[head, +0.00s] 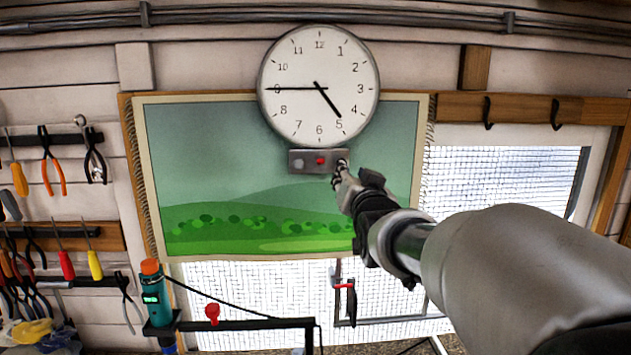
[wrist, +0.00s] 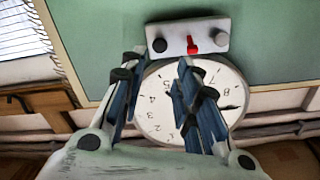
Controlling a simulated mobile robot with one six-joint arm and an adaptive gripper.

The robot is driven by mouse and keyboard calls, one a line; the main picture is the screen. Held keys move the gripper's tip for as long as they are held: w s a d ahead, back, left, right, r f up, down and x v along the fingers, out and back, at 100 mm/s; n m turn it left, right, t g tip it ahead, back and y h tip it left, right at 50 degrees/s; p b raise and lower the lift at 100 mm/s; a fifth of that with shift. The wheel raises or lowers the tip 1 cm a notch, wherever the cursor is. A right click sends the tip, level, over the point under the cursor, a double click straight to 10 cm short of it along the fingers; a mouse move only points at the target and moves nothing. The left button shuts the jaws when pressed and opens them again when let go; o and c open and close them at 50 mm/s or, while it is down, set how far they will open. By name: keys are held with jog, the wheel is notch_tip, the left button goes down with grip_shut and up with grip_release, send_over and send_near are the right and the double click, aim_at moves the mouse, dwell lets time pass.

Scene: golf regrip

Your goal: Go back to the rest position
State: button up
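My gripper (head: 342,168) is raised in front of the wall, its tip overlapping the lower right corner of a grey control box (head: 304,162) in the head view. The box has a red switch (head: 320,160) and hangs just below a round wall clock (head: 320,60). In the wrist view, my gripper (wrist: 162,64) has its two fingers apart, with the clock face (wrist: 160,100) showing between them and nothing held. The control box (wrist: 165,40) and its red switch (wrist: 192,44) lie beyond the fingertips. I cannot tell how close the fingertips are to the box.
A landscape tapestry (head: 230,200) hangs behind. Tools on racks, such as orange-handled pliers (head: 52,172), hang at the left. A teal device (head: 156,295) stands on a dark frame (head: 250,324) below. Hooks (head: 488,112) line a wooden rail at the right.

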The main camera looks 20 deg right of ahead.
jog(key=shift+v, duration=1.1)
jog(key=s+a+f+n+g+y+b, duration=0.2)
jog(key=s+a+f+g+b, duration=0.25)
jog(key=f, duration=0.55)
jog(key=s+a+f+n+g+y+b, duration=0.1)
jog(key=s+a+f+g+b, duration=0.15)
jog(key=s+a+f, duration=0.45)
jog(key=s+a+f+n+g+y+b, duration=0.1)
jog(key=s+a+f+n+g+b, duration=0.1)
jog(key=s+f, duration=0.8)
jog(key=s+a+f+n+g+y+b, duration=0.1)
jog(key=s+f+b, duration=0.4)
jog(key=s+f, duration=0.6)
jog(key=a+n+g, duration=0.1)
jog(key=g, duration=0.1)
jog(key=shift+a+g, duration=0.3)
jog(key=shift+g, duration=0.1)
jog(key=shift+f, duration=0.15)
